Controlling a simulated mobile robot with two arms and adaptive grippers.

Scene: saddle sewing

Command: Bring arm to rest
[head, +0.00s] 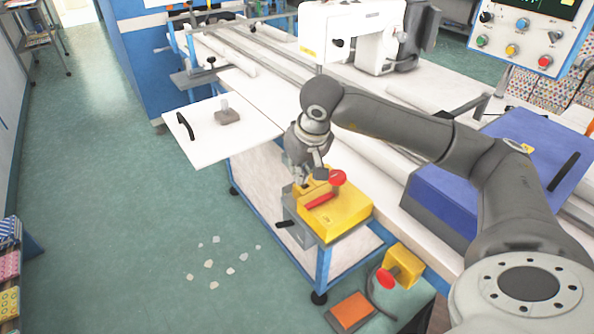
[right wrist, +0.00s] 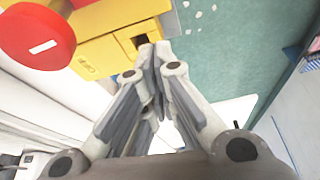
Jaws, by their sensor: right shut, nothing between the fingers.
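My right arm (head: 395,125) reaches from the lower right across the white work table. My right gripper (head: 302,184) points down beside a yellow box (head: 345,217) with a red round knob (head: 337,177) and a red bar on top. In the right wrist view the gripper's fingers (right wrist: 155,50) come together at the tips, with nothing between them. The yellow box (right wrist: 105,50) and its red knob (right wrist: 38,35) show close by at the upper left there. Whether the fingertips touch the box is hard to tell. My left gripper is not in view.
A white sewing machine (head: 352,35) stands at the back. A blue box (head: 440,200) sits under my forearm. A white side panel (head: 215,145) with a black handle juts out left. A control panel (head: 530,30) is upper right. The green floor (head: 110,200) at left is mostly clear.

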